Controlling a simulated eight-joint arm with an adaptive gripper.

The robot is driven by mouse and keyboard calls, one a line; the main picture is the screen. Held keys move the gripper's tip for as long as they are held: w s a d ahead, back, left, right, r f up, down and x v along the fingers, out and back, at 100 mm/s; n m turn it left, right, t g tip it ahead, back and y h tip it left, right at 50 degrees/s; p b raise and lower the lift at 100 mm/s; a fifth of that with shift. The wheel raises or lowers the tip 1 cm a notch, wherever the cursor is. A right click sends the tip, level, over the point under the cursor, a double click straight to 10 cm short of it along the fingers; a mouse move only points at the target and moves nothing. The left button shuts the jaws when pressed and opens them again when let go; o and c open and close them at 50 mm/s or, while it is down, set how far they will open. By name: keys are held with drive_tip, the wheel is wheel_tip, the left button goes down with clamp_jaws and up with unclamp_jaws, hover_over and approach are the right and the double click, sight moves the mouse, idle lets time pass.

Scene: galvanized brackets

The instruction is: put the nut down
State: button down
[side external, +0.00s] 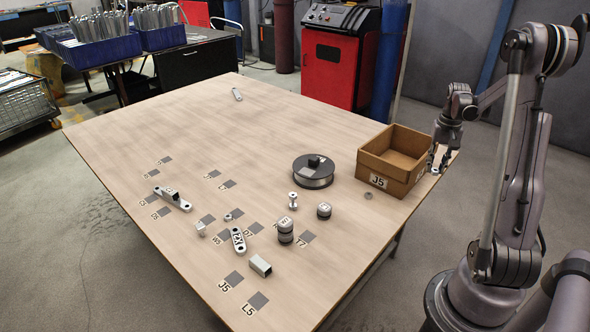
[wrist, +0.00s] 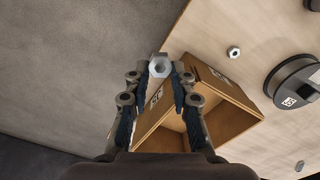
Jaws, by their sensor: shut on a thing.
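I cannot tell whether the nut touches the table. A second nut (side external: 368,195) lies loose on the table in front of the box; it also shows in the wrist view (wrist: 234,52).
The open brown box (side external: 372,163), labelled J5, stands close beside my gripper. A black spool (side external: 313,172) lies left of it. Several weights, brackets and small parts lie among dark labelled squares at the front. The table's back and middle (side external: 220,120) are largely clear.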

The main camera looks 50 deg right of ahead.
drive_tip(key=w+d, duration=0.8)
drive_tip(key=shift+d+r, duration=0.15)
drive_tip(key=shift+d, duration=0.1)
drive_tip(key=w+d, duration=0.5)
drive_tip(key=w, duration=0.3)
wheel_tip(320, 180, down, 16)
drive_tip(key=shift+w+d+f, duration=0.1)
drive_tip(key=shift+w, duration=0.05)
drive_tip(key=shift+f, duration=0.1)
drive_tip(key=c, duration=1.1)
unclamp_jaws()
drive_tip(key=shift+c, duration=0.2)
